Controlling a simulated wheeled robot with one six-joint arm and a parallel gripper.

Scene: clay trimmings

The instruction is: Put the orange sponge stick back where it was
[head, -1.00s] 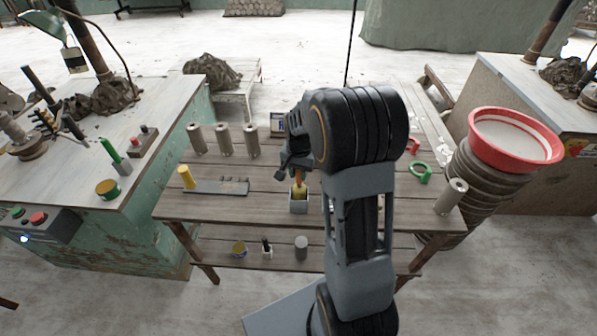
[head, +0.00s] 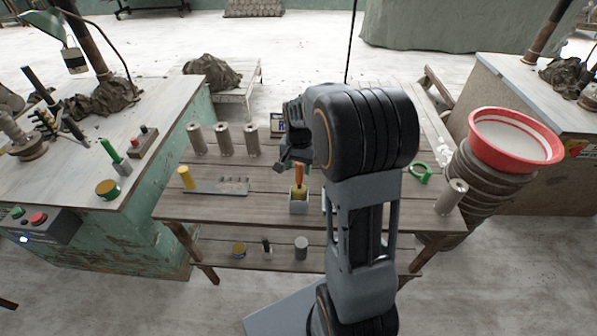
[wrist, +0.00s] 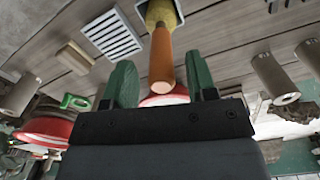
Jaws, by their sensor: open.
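The orange sponge stick (head: 299,174) has an orange handle and a yellow sponge end. It stands upright, sponge end down, in a small grey square holder (head: 299,207) on the plank table. In the wrist view the stick (wrist: 162,62) points its handle end towards my gripper, with the sponge end at the top edge. My gripper (wrist: 161,78) is open, its green fingers to either side of the handle's line and apart from it. In the head view my gripper (head: 292,158) is just above and left of the handle, partly hidden by my arm.
Several clay-coloured cylinders (head: 224,140) stand at the table's back left. A green ring-shaped tool (head: 420,172) and another cylinder (head: 451,197) are at the right. A red basin (head: 513,137) stands beyond.

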